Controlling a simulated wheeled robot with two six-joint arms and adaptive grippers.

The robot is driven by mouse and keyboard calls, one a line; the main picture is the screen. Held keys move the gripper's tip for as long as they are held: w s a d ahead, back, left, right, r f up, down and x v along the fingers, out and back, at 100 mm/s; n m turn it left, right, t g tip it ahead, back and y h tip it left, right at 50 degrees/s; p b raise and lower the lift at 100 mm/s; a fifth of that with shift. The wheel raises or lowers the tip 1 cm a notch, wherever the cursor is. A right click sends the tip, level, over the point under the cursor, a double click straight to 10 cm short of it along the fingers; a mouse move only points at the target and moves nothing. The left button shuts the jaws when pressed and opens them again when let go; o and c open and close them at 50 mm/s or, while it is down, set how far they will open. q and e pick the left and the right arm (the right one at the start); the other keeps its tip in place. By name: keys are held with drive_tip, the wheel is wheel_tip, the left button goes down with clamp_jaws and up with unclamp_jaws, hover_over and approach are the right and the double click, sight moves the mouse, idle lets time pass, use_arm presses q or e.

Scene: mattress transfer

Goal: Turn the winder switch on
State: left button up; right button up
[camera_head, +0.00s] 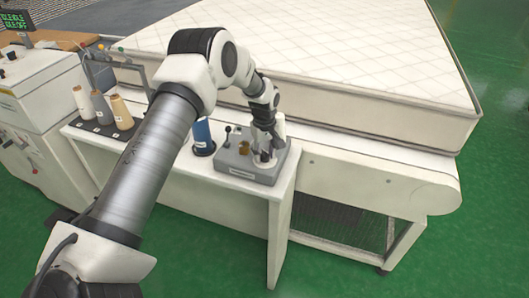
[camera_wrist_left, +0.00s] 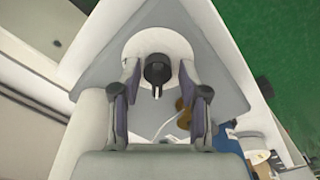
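The winder (camera_head: 235,165) is a grey box on the right end of the white side table, with a small lever and a brown part on top. My left gripper (camera_head: 264,155) points down at its right side. In the left wrist view, a black knob (camera_wrist_left: 157,70), likely the winder switch, stands on a white round plate (camera_wrist_left: 160,42). The open fingers of my left gripper (camera_wrist_left: 159,78) are on either side of the knob, with a gap visible on both sides. The knob is hidden behind the gripper in the head view. My right gripper is not in view.
A blue thread spool (camera_head: 203,138) stands just left of the winder. Several other spools (camera_head: 100,106) stand on a dark tray further left. The quilted mattress (camera_head: 340,45) lies behind, on a white conveyor (camera_head: 375,180). Green floor (camera_head: 480,240) is clear at the right.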

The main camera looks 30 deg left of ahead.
use_arm(q)
clamp_jaws()
drive_tip(key=shift+d+f, duration=0.1)
drive_tip(key=shift+m, duration=0.3)
drive_tip(key=m, duration=0.2)
drive_tip(key=shift+f+m+b, duration=0.1)
drive_tip(key=shift+m+b, duration=0.2)
drive_tip(key=shift+b, duration=0.1)
drive_tip(key=m, duration=0.3)
drive_tip(key=shift+m+b, duration=0.3)
drive_tip(key=shift+b, duration=0.05)
drive_tip(key=m+b, duration=0.1)
drive_tip(key=m, duration=1)
